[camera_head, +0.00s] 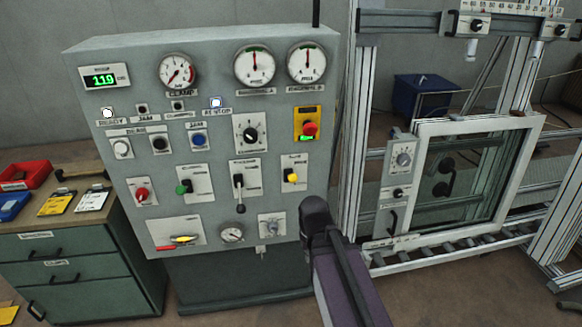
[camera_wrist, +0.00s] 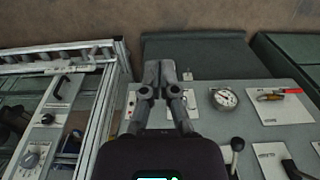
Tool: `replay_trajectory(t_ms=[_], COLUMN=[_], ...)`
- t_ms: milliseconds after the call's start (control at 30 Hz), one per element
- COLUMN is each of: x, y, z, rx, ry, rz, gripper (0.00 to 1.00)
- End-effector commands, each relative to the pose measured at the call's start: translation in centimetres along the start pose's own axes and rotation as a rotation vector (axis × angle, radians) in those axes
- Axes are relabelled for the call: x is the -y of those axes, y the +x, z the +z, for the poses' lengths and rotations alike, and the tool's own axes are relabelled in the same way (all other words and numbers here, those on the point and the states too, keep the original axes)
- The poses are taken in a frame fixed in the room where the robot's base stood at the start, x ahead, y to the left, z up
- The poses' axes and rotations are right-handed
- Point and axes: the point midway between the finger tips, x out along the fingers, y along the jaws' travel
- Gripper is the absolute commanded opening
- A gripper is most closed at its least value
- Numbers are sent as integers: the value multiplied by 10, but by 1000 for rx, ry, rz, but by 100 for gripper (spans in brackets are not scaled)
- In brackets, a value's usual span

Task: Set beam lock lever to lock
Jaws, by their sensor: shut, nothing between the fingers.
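The grey control panel (camera_head: 215,110) carries several levers, and their labels are too small to read, so I cannot tell which is the beam lock lever. A black-knobbed lever (camera_head: 239,190) points down at mid-panel; it also shows in the wrist view (camera_wrist: 237,145). Yellow (camera_head: 291,177), green (camera_head: 183,188) and red (camera_head: 142,194) knobs sit beside it. A red-and-yellow handle (camera_head: 180,240) lies near level on the bottom-left plate. My gripper (camera_wrist: 160,72) is shut and empty, over the panel's lower edge beside a small plate (camera_wrist: 188,101). My arm hides it in the head view.
An aluminium frame (camera_head: 352,130) stands right of the panel, with a white-framed window (camera_head: 530,124) and a side plate with dials (camera_head: 402,160). A green drawer cabinet (camera_head: 60,260) with red (camera_head: 25,174) and blue (camera_head: 14,206) trays stands left. Floor shows in front.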

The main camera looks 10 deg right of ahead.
Motion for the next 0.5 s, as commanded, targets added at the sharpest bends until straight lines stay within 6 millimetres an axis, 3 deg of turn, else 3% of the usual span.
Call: replay_trajectory(t_ms=[267,500], x=[0,-4], y=[-44,-92], z=[-44,-97], rx=[-41,-96], ry=[0,4], rz=[0,0], gripper=[0,0])
